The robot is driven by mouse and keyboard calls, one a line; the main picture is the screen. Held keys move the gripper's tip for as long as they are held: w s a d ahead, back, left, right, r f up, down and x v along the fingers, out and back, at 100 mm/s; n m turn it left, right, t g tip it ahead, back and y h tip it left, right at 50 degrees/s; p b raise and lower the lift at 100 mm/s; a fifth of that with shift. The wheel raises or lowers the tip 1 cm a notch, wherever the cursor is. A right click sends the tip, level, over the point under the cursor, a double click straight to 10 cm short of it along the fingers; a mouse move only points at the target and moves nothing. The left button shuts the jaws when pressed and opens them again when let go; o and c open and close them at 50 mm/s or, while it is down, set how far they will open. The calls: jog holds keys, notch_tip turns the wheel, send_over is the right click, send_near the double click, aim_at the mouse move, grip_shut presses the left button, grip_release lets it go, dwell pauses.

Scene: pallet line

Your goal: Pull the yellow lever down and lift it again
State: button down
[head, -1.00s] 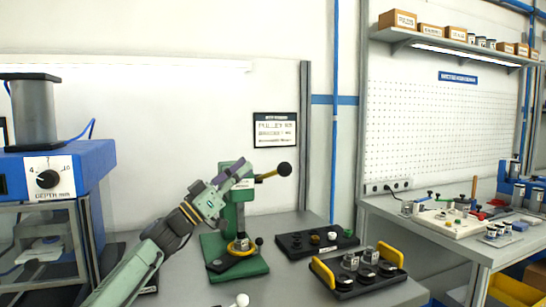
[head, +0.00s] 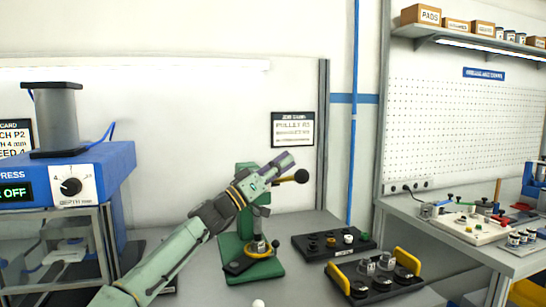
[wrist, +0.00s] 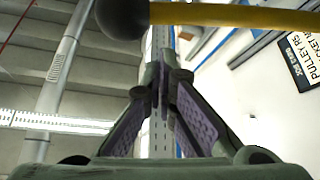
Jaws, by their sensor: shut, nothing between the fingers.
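The yellow lever (wrist: 235,16) crosses the top of the wrist view and ends in a black ball knob (wrist: 122,15). In the head view the knob (head: 301,176) sticks out to the right of the green hand press (head: 249,245), with most of the yellow rod hidden behind my gripper. The lever stands out roughly level. My gripper (head: 290,160) is shut and empty, its purple-padded fingers just above and left of the knob in the head view. The closed fingertips (wrist: 163,85) also show in the wrist view; I cannot tell whether they touch the lever.
A black tray with yellow handles (head: 407,264) and a dark block with knobs (head: 335,244) stand right of the press. A blue machine (head: 110,165) stands at the left. A small white ball (head: 258,303) lies at the front. A sign (head: 293,129) hangs behind.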

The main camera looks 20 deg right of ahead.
jog(key=shift+s+d+f, duration=0.1)
jog(key=shift+s+f, duration=0.05)
jog(key=shift+f, duration=0.3)
jog(key=shift+s+d+f, duration=0.1)
jog(key=shift+s+f, duration=0.05)
jog(key=shift+f, duration=0.25)
jog(key=shift+s+f+m+g+h, duration=0.15)
jog(key=shift+s+f+m+g, duration=0.15)
jog(key=shift+f+m+g, duration=0.35)
jog(key=shift+s+f+m+g+h, duration=0.15)
jog(key=shift+s+f+m+g, duration=0.2)
jog(key=shift+f+m, duration=0.5)
jog(key=shift+f, duration=0.1)
